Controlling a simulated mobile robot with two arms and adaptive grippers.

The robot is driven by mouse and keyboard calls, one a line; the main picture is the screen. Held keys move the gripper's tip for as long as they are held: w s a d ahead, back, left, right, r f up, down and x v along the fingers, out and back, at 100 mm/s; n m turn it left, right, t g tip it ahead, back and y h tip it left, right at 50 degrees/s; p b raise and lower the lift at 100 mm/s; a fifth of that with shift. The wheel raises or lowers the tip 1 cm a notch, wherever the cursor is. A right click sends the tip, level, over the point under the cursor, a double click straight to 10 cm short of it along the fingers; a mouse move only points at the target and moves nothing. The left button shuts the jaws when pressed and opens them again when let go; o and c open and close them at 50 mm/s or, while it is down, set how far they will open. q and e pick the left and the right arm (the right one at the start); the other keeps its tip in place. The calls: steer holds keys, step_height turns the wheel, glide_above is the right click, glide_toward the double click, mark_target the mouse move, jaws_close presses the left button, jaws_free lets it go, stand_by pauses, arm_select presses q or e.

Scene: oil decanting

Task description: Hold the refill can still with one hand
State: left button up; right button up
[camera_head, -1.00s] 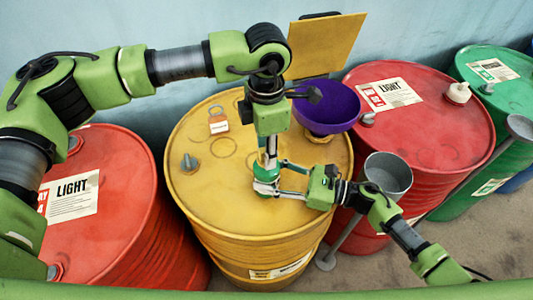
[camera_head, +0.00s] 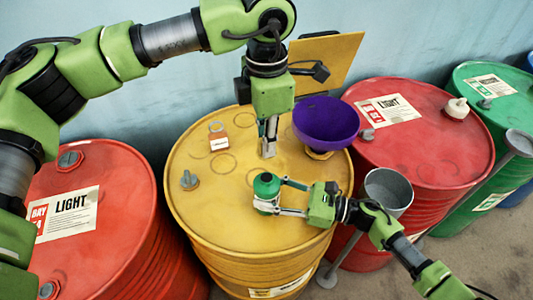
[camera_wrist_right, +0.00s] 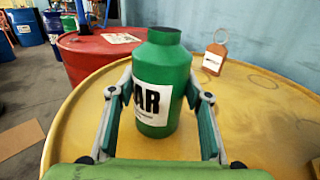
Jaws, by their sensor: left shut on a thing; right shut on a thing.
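The refill can (camera_head: 266,185) is a small green can standing upright on the yellow drum (camera_head: 222,232).
A purple funnel (camera_head: 326,120) stands at the drum's back right. A tagged ring (camera_head: 218,138) and a grey bung (camera_head: 188,181) are on the drum top. A grey cup (camera_head: 388,190) stands at the right. Red drums (camera_head: 120,215) (camera_head: 433,135) flank the yellow one.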

arm_select(q)
steer(key=shift+r, duration=0.6)
arm_select(e)
steer(key=o, duration=1.4)
steer(key=shift+o, duration=0.2)
steer(key=shift+d, duration=0.1)
steer(key=v, duration=0.7)
steer(key=shift+s+d+r, duration=0.1)
steer(key=shift+d, duration=0.1)
arm_select(q)
steer(key=shift+f, duration=0.1)
